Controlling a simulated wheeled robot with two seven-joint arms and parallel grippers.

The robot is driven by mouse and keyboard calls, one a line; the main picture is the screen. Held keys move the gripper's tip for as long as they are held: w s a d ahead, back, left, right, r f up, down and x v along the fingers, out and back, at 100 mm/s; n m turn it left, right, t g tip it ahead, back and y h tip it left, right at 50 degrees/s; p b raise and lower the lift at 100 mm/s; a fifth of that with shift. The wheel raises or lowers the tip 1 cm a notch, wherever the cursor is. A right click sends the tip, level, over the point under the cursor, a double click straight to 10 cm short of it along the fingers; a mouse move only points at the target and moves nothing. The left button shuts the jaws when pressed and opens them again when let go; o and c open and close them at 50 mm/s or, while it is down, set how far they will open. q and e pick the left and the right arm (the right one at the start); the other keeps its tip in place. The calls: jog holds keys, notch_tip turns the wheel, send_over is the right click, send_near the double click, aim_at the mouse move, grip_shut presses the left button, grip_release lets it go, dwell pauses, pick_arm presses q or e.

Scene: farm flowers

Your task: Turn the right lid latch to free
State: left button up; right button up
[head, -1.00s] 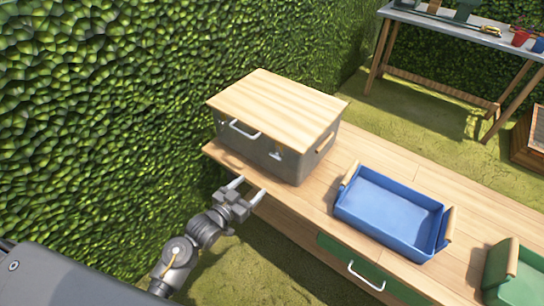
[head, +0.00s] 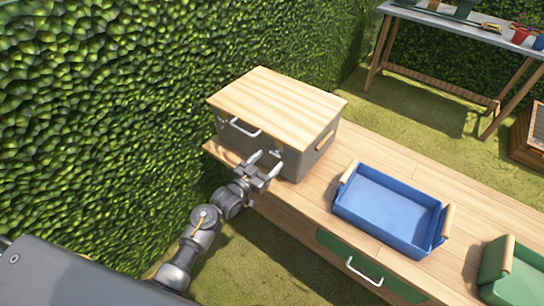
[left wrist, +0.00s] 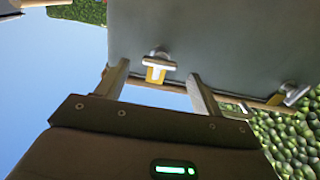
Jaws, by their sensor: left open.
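A grey box (head: 307,168) with a pale wooden lid (head: 278,105) stands on the wooden bench. The right lid latch, a small metal T-shaped knob on a yellow plate, is on its front; it shows in the left wrist view (left wrist: 158,62). Another latch (left wrist: 293,92) shows at the right there, near the hedge. My left gripper (head: 267,161) is open and empty in front of the box. In the left wrist view, which looks upside down, its two fingers lie either side of the right latch; I cannot tell whether they touch it. My right gripper is not seen.
A white bar handle (head: 245,128) is on the box front, near my left gripper. A blue tray (head: 390,207) is to the right on the bench, with a green container (head: 515,275) beyond it. A hedge (head: 120,110) borders the left side.

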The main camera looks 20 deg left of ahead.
aim_at(277, 153)
pick_arm(q)
jog(key=shift+x, duration=1.45)
jog(key=c, duration=1)
